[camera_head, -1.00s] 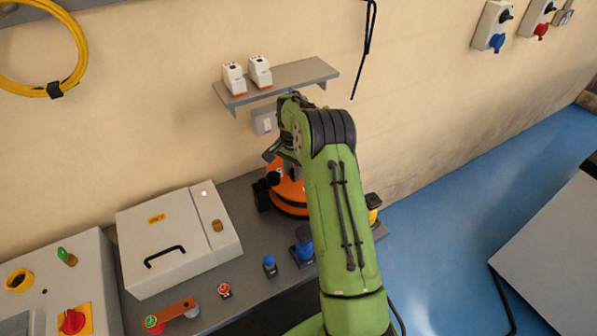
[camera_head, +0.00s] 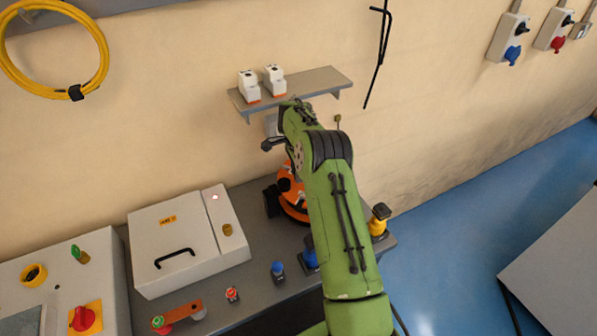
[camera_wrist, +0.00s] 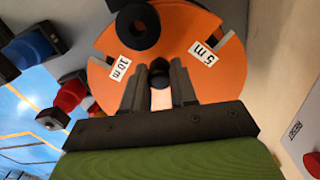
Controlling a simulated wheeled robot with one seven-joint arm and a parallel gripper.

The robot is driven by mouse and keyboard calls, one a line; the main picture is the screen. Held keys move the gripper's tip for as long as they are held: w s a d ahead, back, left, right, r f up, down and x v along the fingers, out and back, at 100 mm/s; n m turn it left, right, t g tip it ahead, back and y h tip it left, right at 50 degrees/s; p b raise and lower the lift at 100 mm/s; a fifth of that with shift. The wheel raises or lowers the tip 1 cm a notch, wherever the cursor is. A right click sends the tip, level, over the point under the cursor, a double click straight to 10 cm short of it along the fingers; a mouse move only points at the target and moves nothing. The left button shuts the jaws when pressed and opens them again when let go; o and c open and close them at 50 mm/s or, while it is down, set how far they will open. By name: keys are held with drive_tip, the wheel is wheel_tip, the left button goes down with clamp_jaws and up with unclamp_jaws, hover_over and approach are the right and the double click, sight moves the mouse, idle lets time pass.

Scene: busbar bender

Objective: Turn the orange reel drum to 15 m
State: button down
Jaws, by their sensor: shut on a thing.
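The orange reel drum (camera_head: 291,188) stands on the grey bench against the wall. In the head view my arm covers much of it and hides my gripper. In the wrist view the drum (camera_wrist: 215,75) fills the top middle, with white labels "10 m" (camera_wrist: 119,67) and "5 m" (camera_wrist: 203,53) by notches in its rim. No 15 m label shows. My gripper (camera_wrist: 158,80) is shut on a small black peg (camera_wrist: 159,68) at the drum, between the two labels.
A shelf (camera_head: 318,82) with two white devices is on the wall above the drum. A white box with a handle (camera_head: 188,240) stands left of it. A yellow-and-black part (camera_head: 379,218) is at the bench's right end. Blue floor (camera_head: 470,220) lies beyond.

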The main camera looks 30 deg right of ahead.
drive_tip(key=shift+r, duration=0.1)
drive_tip(key=c, duration=0.9)
unclamp_jaws()
